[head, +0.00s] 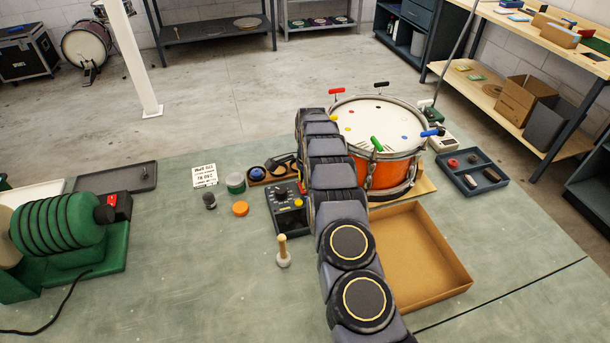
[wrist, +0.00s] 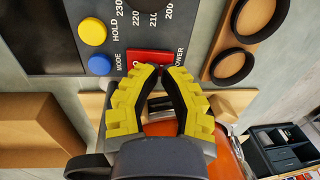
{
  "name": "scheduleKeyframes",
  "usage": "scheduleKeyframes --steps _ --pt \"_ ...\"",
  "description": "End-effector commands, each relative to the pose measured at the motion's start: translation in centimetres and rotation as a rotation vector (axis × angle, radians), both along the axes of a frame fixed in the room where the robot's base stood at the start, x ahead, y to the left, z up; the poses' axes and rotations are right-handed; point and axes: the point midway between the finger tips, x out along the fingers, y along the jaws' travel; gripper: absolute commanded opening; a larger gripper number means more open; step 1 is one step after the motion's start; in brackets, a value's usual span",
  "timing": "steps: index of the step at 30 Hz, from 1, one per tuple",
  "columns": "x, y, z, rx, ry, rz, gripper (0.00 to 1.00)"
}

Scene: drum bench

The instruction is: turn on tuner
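The tuner (head: 289,208) is a dark boxy device on the bench left of my arm; no name on it is readable. In the head view my arm hides the gripper.
The drum (head: 375,125) stands close right of my arm, with an open cardboard box (head: 462,285) in front. A wooden holder (head: 257,181) with black rings is behind the tuner.

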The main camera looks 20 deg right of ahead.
Motion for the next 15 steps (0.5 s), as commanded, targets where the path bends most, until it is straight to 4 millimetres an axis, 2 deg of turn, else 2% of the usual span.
scheduleKeyframes --steps 15 --pt "0.15 0.10 -0.63 0.001 0.001 0.002 0.00"
